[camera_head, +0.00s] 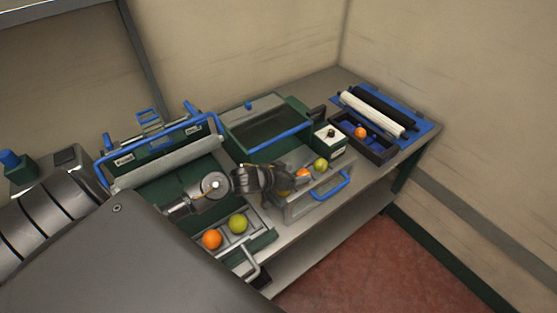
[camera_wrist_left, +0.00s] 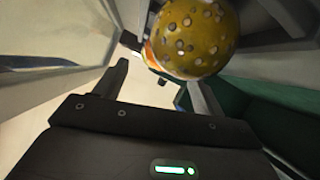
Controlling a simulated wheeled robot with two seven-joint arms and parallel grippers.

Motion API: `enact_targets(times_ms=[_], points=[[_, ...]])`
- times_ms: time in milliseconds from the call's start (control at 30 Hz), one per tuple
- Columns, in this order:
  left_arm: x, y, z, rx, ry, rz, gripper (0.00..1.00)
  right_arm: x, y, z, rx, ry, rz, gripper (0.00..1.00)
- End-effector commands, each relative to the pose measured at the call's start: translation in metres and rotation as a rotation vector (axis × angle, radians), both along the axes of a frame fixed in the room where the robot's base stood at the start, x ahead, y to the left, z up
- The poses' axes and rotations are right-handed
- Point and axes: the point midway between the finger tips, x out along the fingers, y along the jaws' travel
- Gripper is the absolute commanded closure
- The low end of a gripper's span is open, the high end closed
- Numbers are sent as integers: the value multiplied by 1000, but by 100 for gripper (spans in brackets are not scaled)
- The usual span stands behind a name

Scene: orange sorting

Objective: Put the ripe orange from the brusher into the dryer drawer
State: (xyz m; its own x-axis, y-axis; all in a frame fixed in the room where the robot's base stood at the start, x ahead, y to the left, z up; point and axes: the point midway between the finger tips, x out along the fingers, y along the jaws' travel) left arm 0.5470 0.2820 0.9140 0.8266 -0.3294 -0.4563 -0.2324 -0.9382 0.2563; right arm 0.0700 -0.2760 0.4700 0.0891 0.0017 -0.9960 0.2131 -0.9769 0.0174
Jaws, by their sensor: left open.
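My left gripper (camera_head: 282,186) is open over the left part of a grey drawer (camera_head: 318,206) with a blue handle. A spotted yellow-brown fruit (camera_wrist_left: 195,38) is at the fingertips in the left wrist view; whether they touch it is unclear. It is partly hidden by the gripper in the head view. An orange fruit (camera_head: 303,174) and a green-yellow one (camera_head: 320,165) lie in the same drawer. Another tray (camera_head: 262,238) with a metal handle, at the front left, holds an orange fruit (camera_head: 212,239) and a green-yellow one (camera_head: 238,223). My right gripper is out of view.
A dark box (camera_head: 378,155) with an orange fruit (camera_head: 361,132) stands at the right, beside a blue panel (camera_head: 418,127) with white and black rollers. A small white-topped box (camera_head: 329,137) stands between it and the green, blue-edged machine (camera_head: 265,128). The table's front edge is close to the drawer.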

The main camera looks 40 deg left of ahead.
Motion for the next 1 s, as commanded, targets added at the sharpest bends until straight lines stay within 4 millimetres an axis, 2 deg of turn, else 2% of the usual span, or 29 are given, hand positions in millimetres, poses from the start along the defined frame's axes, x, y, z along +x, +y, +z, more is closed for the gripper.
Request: enact_targets(times_ms=[33,200,433,600,1000], points=[[-11,4,4,4,-2,-2,30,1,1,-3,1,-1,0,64],[-42,17,22,3,-3,-3,30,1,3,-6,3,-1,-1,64],[-70,28,39,2,-5,0,30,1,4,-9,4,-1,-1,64],[-78,31,45,-1,-6,0,30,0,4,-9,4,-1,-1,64],[-78,31,46,-1,-7,0,30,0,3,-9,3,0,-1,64]])
